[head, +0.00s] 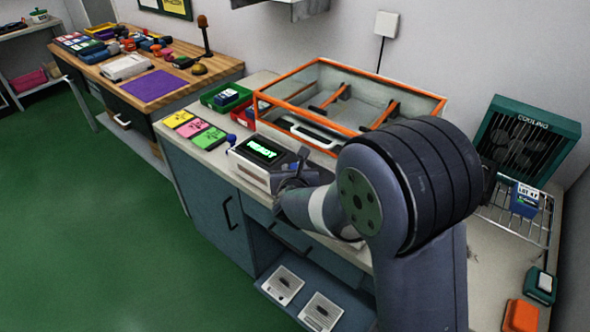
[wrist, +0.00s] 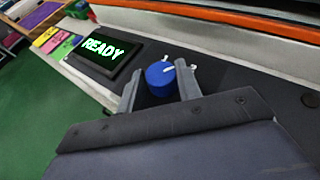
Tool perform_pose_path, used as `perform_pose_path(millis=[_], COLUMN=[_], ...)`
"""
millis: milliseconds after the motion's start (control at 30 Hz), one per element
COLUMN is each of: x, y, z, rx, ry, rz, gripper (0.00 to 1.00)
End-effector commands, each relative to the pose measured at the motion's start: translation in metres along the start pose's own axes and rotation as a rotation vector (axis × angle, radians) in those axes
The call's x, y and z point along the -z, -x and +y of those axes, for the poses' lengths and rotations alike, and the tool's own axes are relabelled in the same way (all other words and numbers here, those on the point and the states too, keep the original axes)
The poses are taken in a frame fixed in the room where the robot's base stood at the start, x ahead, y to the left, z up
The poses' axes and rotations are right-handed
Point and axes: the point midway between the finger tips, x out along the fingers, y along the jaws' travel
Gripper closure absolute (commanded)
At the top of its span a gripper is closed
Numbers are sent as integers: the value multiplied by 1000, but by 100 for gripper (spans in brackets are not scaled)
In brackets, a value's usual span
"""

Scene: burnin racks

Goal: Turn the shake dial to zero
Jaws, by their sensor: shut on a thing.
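The shake dial (wrist: 160,76) is a blue round knob with a white pointer mark, seen in the wrist view on the dark sloped panel of a control box. The mark lies toward the upper right of the knob. My gripper (wrist: 160,82) has one finger on each side of the dial and is shut on it. In the head view my gripper (head: 291,180) is at the front right of the control box (head: 250,177), and my arm hides the dial. The box's display (wrist: 100,50) reads READY in green.
An orange-framed clear enclosure (head: 350,70) stands just behind the control box. Yellow, green and pink cards (head: 193,130) and a green bin (head: 215,98) lie to the left. A green cooling fan unit (head: 530,135) and a wire rack (head: 510,215) stand at the right.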

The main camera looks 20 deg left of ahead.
Motion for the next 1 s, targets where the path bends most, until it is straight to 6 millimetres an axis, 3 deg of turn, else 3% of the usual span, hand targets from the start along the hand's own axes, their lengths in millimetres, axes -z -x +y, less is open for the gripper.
perform_pose_path(millis=[467, 1000], x=[3, 5], y=[-4, -6], z=[0, -3], rx=[-35, -208], ry=[9, 80], rz=[-5, -23], gripper=[90, 90])
